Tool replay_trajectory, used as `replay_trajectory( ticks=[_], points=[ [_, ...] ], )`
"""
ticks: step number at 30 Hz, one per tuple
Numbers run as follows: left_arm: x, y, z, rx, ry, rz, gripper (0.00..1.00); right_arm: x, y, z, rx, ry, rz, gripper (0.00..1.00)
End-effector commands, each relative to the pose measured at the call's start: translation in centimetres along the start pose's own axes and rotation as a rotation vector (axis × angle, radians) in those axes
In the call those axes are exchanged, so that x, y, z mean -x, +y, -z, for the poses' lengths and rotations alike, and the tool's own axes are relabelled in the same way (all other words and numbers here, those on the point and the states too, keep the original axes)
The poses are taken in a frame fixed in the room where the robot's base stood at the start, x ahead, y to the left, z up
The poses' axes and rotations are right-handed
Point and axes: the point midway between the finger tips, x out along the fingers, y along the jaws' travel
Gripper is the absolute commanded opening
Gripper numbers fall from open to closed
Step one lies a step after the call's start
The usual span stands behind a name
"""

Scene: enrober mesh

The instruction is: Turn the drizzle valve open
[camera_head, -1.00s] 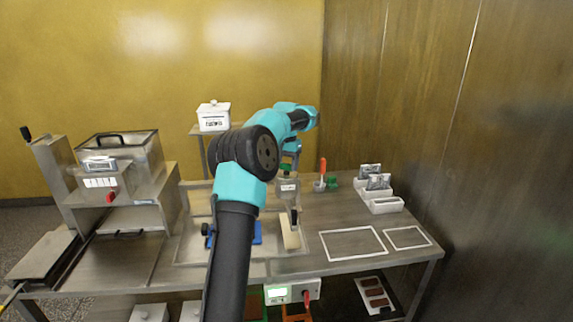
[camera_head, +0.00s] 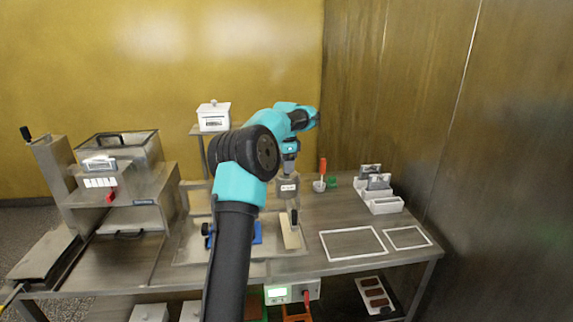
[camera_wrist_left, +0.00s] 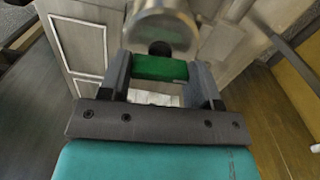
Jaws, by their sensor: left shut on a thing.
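The drizzle valve's green handle (camera_wrist_left: 160,68) lies crosswise between the two fingers of my left gripper (camera_wrist_left: 160,82) in the left wrist view. The fingers are shut on it. The metal drizzle pot (camera_wrist_left: 162,28) is just beyond the handle. In the head view my left gripper (camera_head: 290,165) is over the top of the pot (camera_head: 287,189), which has a small label. The handle is hidden by the gripper there. My right gripper is not in view.
Next to the pot on the metal table (camera_head: 315,205) stand a small cup with a red-handled tool (camera_head: 321,180) and white holders (camera_head: 383,206). A white-outlined area (camera_head: 352,229) is clear. A boxy machine (camera_head: 130,170) stands at left. A white lidded box (camera_head: 213,117) is behind.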

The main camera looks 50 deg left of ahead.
Motion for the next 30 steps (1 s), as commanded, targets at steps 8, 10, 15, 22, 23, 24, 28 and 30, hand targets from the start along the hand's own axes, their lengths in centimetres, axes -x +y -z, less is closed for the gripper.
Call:
replay_trajectory(
  ticks=[8, 10, 15, 22, 23, 24, 28, 30],
  points=[
    [0.11, -0.02, 0.02, -0.099, 0.002, 0.002, 0.34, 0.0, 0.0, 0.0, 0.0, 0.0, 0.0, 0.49],
    [0.11, -0.02, 0.02, -0.11, 0.002, 0.003, 0.34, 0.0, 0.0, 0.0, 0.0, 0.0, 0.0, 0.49],
    [0.11, -0.02, 0.02, -0.117, 0.002, 0.003, 0.34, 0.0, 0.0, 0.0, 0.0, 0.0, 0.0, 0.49],
    [0.12, -0.02, 0.01, -0.117, 0.002, 0.003, 0.34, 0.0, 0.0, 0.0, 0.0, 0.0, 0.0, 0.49],
    [0.12, -0.02, 0.01, -0.116, 0.002, 0.003, 0.6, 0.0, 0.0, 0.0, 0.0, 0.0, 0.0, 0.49],
    [0.11, -0.02, 0.02, -0.116, 0.001, 0.003, 0.64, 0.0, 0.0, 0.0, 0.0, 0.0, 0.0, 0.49],
    [0.07, -0.01, 0.01, -0.116, 0.001, 0.002, 0.77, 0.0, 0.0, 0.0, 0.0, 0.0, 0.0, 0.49],
    [0.06, -0.01, 0.01, -0.116, 0.001, 0.001, 0.83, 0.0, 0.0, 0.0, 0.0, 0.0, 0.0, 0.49]
  ],
)
